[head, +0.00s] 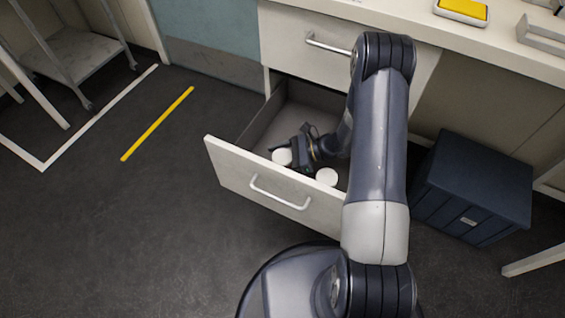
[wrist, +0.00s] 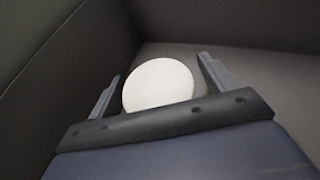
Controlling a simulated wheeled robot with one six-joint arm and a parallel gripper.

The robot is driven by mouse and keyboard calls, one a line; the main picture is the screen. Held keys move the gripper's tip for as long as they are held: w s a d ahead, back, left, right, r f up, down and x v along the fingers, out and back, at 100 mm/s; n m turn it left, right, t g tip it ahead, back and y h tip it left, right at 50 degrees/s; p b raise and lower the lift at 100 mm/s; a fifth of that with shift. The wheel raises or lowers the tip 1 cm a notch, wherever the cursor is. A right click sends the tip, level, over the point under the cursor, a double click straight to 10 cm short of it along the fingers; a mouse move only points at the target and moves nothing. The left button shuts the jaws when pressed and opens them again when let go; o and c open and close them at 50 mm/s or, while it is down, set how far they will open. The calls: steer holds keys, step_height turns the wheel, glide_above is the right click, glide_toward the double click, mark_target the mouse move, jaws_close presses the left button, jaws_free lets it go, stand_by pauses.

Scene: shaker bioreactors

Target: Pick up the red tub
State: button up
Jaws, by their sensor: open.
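No red surface shows in either view, so I cannot tell which thing is the red tub. Two round white tops show inside the open drawer (head: 255,182). The left white top (head: 282,156) is at my gripper (head: 290,149), which reaches down into the drawer. In the wrist view the white top (wrist: 158,84) lies between the two fingers of my gripper (wrist: 158,70), which are open with a gap on each side. The right white top (head: 327,177) is apart from the gripper, nearer the drawer front. The sides below both tops are hidden.
The drawer's front panel and walls surround the gripper closely. A closed drawer (head: 285,38) and the counter (head: 480,45) are above. A dark blue box (head: 475,185) stands on the floor at right. A cart (head: 75,50) is at far left. The floor at left is clear.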

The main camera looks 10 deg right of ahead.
steer(key=shift+c, duration=0.2)
steer(key=c, duration=1.1)
